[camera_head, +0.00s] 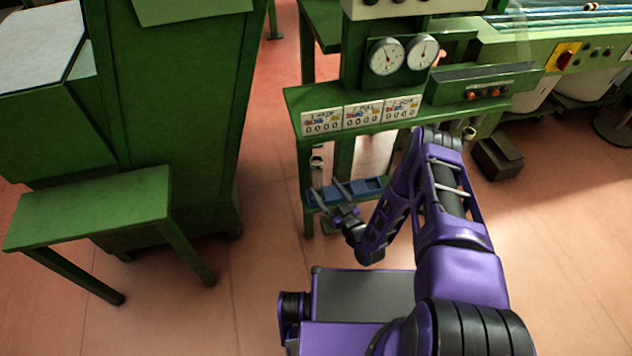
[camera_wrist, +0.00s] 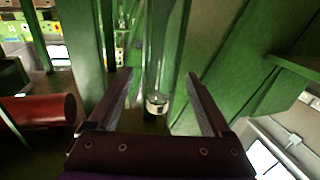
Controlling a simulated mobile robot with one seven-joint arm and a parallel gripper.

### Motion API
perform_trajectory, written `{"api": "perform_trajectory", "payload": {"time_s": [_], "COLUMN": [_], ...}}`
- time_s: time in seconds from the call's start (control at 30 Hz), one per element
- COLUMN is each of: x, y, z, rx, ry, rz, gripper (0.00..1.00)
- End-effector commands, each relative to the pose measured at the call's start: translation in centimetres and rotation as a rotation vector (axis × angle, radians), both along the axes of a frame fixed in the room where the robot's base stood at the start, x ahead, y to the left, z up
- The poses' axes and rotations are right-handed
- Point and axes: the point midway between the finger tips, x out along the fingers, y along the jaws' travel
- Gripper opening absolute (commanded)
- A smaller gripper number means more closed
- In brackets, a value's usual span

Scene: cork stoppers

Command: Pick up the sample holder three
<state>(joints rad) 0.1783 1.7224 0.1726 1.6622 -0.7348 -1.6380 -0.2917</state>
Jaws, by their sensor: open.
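A transparent tube-like holder (camera_wrist: 156,101) with a pale ring near its lower end shows between my jaws in the wrist view. In the head view a slim grey holder with a pale top (camera_head: 317,163) stands upright under the left end of the green machine's shelf. It looks like the same piece, but I cannot read a number on it. My gripper (camera_head: 329,190) is open just below and beside it, and in the wrist view its fingers (camera_wrist: 158,76) flank the tube without visibly gripping it. A similar holder (camera_head: 469,133) is under the shelf's right end.
The green machine (camera_head: 295,102) has three counters and two dials above the shelf. A blue tray (camera_head: 368,188) lies on a low ledge behind my gripper. A green bench (camera_head: 95,205) stands left, a dark box (camera_head: 498,158) right. A red cylinder (camera_wrist: 45,109) shows in the wrist view.

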Motion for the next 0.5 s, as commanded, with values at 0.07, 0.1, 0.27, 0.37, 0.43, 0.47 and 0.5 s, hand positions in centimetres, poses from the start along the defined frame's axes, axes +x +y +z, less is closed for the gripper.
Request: {"api": "perform_trajectory", "payload": {"time_s": [0.07, 0.1, 0.27, 0.37, 0.43, 0.47, 0.5], "x": [1.2, 1.7, 2.7, 3.3, 4.1, 4.5, 5.0], "y": [0.8, 1.0, 1.6, 2.1, 2.7, 2.9, 3.2], "z": [0.0, 0.0, 0.0, 0.0, 0.1, 0.0, 0.0], "rx": [0.002, 0.002, 0.001, 0.001, 0.002, 0.001, 0.001], "ry": [-0.003, -0.003, -0.001, 0.0, -0.003, -0.002, -0.002], "rz": [0.002, 0.001, 0.0, 0.001, 0.002, 0.002, 0.001], "gripper": [0.83, 0.83, 0.83, 0.83, 0.83, 0.83, 0.83]}}
